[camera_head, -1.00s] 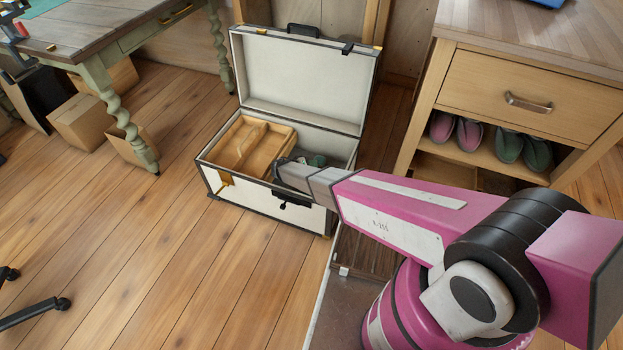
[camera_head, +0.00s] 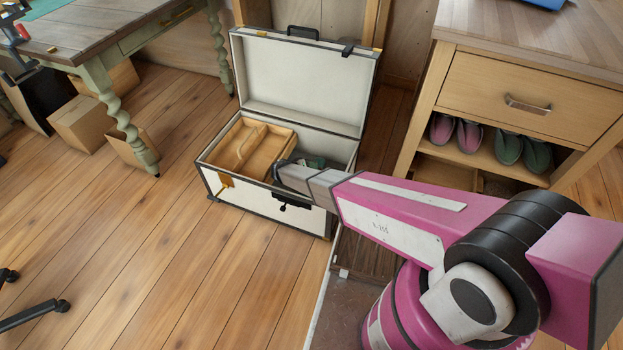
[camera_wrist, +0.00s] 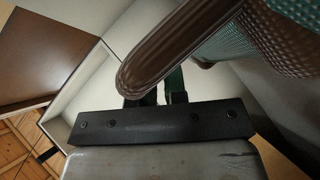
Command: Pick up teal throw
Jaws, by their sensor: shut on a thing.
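The teal throw (camera_wrist: 275,40) fills the upper right of the wrist view, a teal woven cloth with a broad brown ribbed part. In the head view a small dark teal-green patch of it (camera_head: 316,161) shows inside the open trunk (camera_head: 262,205), just beyond my wrist. My gripper (camera_wrist: 158,94) is down in the trunk, its short dark fingers at the throw, with green cloth showing by them. The jaws are shut on the throw; the brown part hides most of the grip. In the head view my arm hides the fingers.
The trunk's lid (camera_head: 302,85) stands open behind. A wooden divided tray (camera_head: 240,148) fills the trunk's left side, close to my wrist. A cabinet (camera_head: 520,85) with slippers stands to the right, a green-legged table (camera_head: 130,130) to the left.

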